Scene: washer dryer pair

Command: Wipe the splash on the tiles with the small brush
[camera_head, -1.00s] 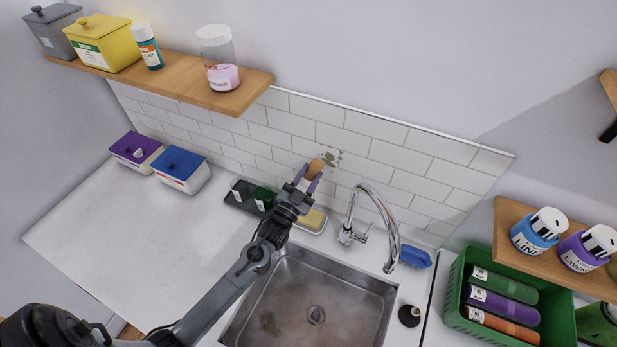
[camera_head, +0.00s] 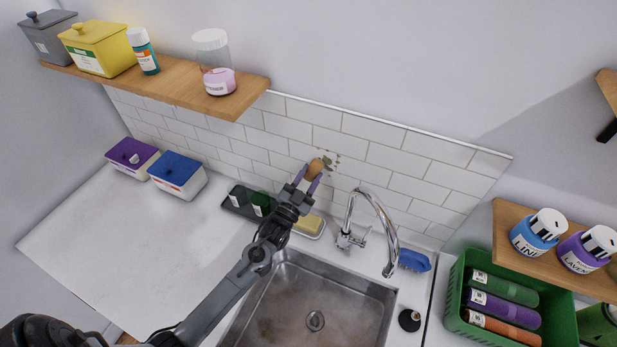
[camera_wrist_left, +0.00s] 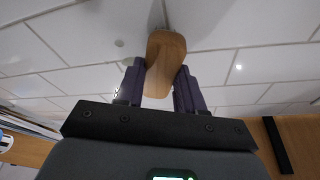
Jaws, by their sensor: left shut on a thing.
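My left gripper (camera_head: 308,183) is shut on the small brush (camera_head: 315,169), whose wooden tan body shows between the purple fingers. In the left wrist view the fingers (camera_wrist_left: 160,90) clasp the brush (camera_wrist_left: 165,55), and its far end is at the tiles; I cannot tell if it touches. The white wall tiles (camera_head: 390,158) run behind the sink. The splash (camera_head: 329,159) is a small greenish-brown patch on the tiles just beside the brush's upper end, partly hidden by it. My right gripper is not in view.
The steel sink (camera_head: 345,285) lies below the arm, with the curved tap (camera_head: 372,200) to the gripper's right. A soap dish (camera_head: 309,226) and a dark tray (camera_head: 238,208) stand close below the gripper. A wooden shelf (camera_head: 245,93) juts out at upper left.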

